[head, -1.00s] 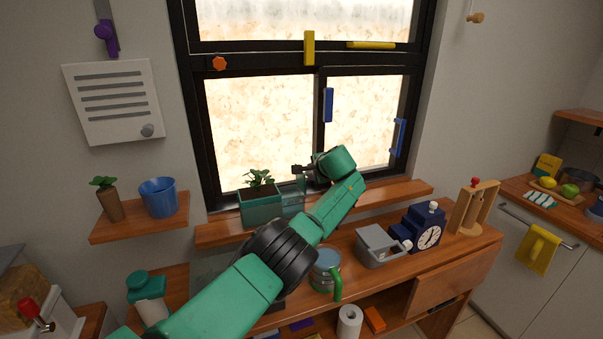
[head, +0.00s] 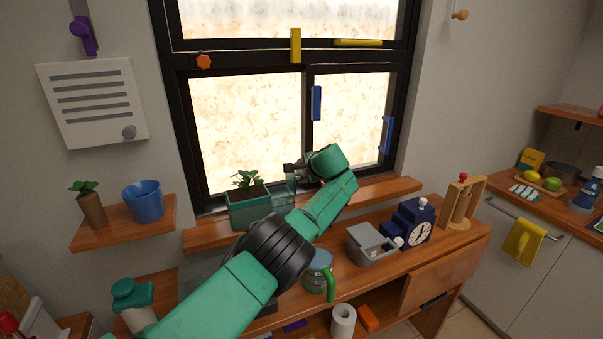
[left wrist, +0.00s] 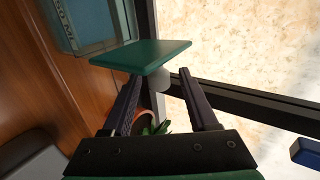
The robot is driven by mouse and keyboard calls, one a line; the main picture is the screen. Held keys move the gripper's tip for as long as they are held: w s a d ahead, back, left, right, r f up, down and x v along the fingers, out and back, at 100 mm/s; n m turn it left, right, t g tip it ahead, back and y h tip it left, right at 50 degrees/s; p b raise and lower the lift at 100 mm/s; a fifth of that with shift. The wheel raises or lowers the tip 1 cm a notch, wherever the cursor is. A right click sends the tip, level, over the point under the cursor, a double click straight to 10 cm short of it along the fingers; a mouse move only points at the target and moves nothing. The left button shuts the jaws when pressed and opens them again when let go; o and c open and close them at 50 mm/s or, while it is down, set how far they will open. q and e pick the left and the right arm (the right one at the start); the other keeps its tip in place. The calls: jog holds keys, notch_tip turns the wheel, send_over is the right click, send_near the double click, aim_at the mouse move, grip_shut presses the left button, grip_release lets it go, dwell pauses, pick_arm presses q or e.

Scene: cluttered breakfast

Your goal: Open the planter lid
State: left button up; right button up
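The teal planter (head: 248,214) holds a leafy plant and stands on the window ledge. In the left wrist view the lettered side of a teal box (left wrist: 90,38) shows at the upper left. A flat dark-green lid (left wrist: 142,55) with a pale grey knob (left wrist: 162,81) is just beyond my left fingertips. My left gripper (left wrist: 160,76) is open, its fingers apart with the knob between their tips; contact is not clear. In the head view my left gripper (head: 292,170) is at the planter's right end, in front of the window. My right gripper is out of view.
A blue bucket (head: 144,201) is on the left shelf. The dark window frame (head: 303,125) is close behind the gripper.

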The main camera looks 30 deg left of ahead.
pick_arm(q)
jog(key=shift+d, duration=0.1)
jog(key=b+v, duration=0.3)
jog(key=v, duration=1.1)
jog(key=shift+s, duration=0.2)
jog(key=shift+d+r, duration=0.1)
